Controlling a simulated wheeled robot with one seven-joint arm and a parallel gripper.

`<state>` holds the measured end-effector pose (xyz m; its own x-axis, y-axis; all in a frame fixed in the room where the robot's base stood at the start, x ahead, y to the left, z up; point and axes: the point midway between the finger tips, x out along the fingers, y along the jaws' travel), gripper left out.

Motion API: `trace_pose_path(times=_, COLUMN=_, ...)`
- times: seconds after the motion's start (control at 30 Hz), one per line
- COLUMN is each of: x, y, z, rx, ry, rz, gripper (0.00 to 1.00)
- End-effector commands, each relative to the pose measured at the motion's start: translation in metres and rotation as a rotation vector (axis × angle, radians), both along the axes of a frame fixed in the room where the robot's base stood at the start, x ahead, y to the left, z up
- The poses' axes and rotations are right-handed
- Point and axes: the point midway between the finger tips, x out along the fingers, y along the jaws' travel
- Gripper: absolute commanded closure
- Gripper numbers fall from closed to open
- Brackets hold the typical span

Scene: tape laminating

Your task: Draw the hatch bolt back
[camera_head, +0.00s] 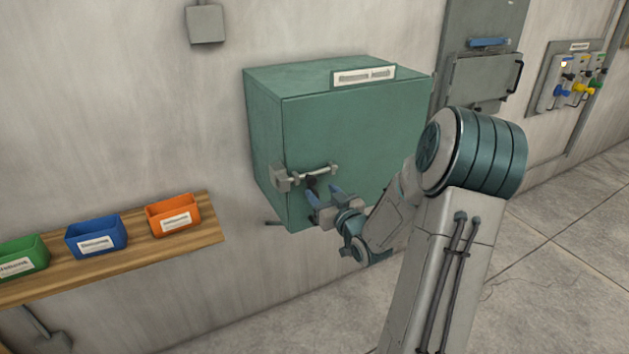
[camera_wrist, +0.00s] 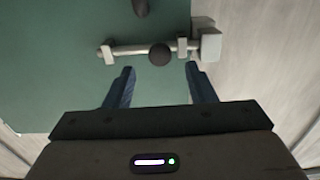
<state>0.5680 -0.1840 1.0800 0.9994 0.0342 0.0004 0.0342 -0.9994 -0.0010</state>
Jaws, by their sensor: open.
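The hatch is a green wall box (camera_head: 340,140) with a white label strip on its upper edge. Its grey bolt (camera_head: 310,174) lies across the lower left of the front face, with a bracket at the left edge. In the wrist view the bolt rod (camera_wrist: 138,49) runs across, with a dark round knob (camera_wrist: 159,55) on it and a pale block (camera_wrist: 209,45) at the box edge. My gripper (camera_head: 322,193) is open and empty just in front of the bolt. In the wrist view its blue fingers (camera_wrist: 160,75) sit just short of the rod, the knob lying between their lines.
A wooden shelf (camera_head: 120,258) at left carries a green bin (camera_head: 20,258), a blue bin (camera_head: 96,238) and an orange bin (camera_head: 173,215). A grey wall panel (camera_head: 484,80) and a board with coloured handles (camera_head: 570,78) are at right. The floor is clear.

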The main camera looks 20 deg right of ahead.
Motion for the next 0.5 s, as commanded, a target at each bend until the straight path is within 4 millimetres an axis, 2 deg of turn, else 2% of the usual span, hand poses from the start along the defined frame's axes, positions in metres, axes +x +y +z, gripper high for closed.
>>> trace_pose_path(times=0.03, x=0.01, y=0.001, z=0.002, rx=0.002, ry=-0.001, rz=0.003, gripper=0.5)
trace_pose_path(times=0.2, x=0.036, y=0.002, z=0.002, rx=0.001, ry=-0.001, rz=0.002, gripper=0.5)
trace_pose_path(times=0.33, x=0.048, y=0.002, z=0.001, rx=0.0, ry=0.0, rz=0.0, gripper=0.5)
trace_pose_path(times=0.5, x=0.053, y=0.002, z=0.0, rx=0.0, ry=0.0, rz=0.0, gripper=0.5)
